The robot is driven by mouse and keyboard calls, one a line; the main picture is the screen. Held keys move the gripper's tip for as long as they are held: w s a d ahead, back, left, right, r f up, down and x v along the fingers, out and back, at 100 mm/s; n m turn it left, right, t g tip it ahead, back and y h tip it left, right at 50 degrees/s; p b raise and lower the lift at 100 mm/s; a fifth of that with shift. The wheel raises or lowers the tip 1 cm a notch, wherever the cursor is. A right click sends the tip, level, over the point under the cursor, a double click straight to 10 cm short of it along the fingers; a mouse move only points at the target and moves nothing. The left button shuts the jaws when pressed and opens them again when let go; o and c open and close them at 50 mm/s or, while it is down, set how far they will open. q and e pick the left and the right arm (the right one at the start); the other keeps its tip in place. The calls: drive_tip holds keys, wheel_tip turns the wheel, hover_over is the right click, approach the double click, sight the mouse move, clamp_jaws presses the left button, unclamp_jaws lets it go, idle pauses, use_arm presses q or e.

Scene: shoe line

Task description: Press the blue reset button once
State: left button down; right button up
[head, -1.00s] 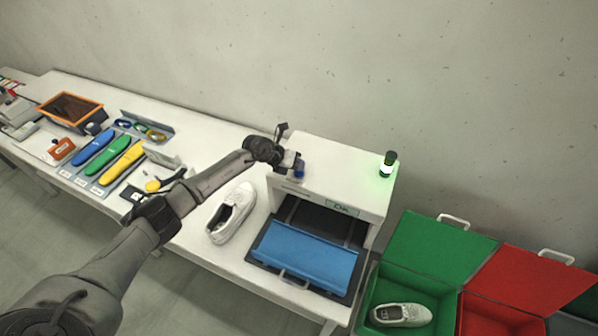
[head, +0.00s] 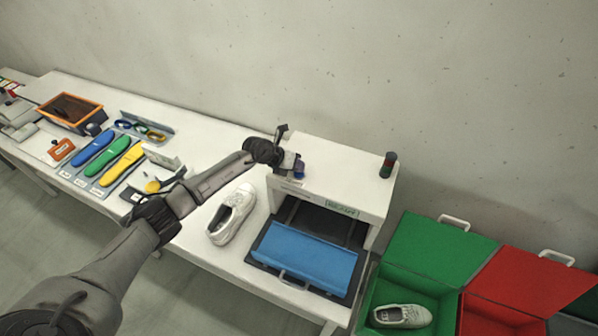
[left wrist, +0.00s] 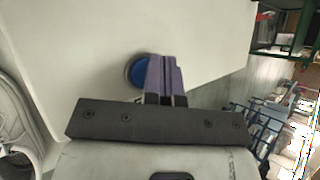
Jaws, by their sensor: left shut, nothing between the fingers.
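The blue reset button (left wrist: 134,74) is a round blue cap on the white machine (head: 340,165). In the left wrist view the closed purple fingers of my left gripper (left wrist: 166,62) cover part of its right side. In the head view that gripper (head: 299,166) is at the machine's upper left front edge, shut and empty. I cannot tell whether the fingertips touch the button. The lamp (head: 388,164) on the machine's top is dark. The small green display (head: 342,209) shows a word too small to read surely. My right gripper is out of view.
A white shoe (head: 231,214) stands on the table left of the machine's blue panel (head: 305,254). Coloured insoles (head: 108,160) and an orange-rimmed bin (head: 72,111) lie farther left. A green crate (head: 440,255) with a shoe and a red crate (head: 525,280) stand right.

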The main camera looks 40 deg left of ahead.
use_arm(q)
drive_tip(key=shift+r+p, duration=0.6)
drive_tip(key=shift+r, duration=0.15)
drive_tip(key=shift+r, duration=0.15)
wheel_tip(320, 180, up, 3)
drive_tip(key=p, duration=0.3)
drive_tip(key=shift+r, duration=0.2)
drive_tip(key=shift+r+p, duration=0.65)
drive_tip(key=shift+r, duration=0.05)
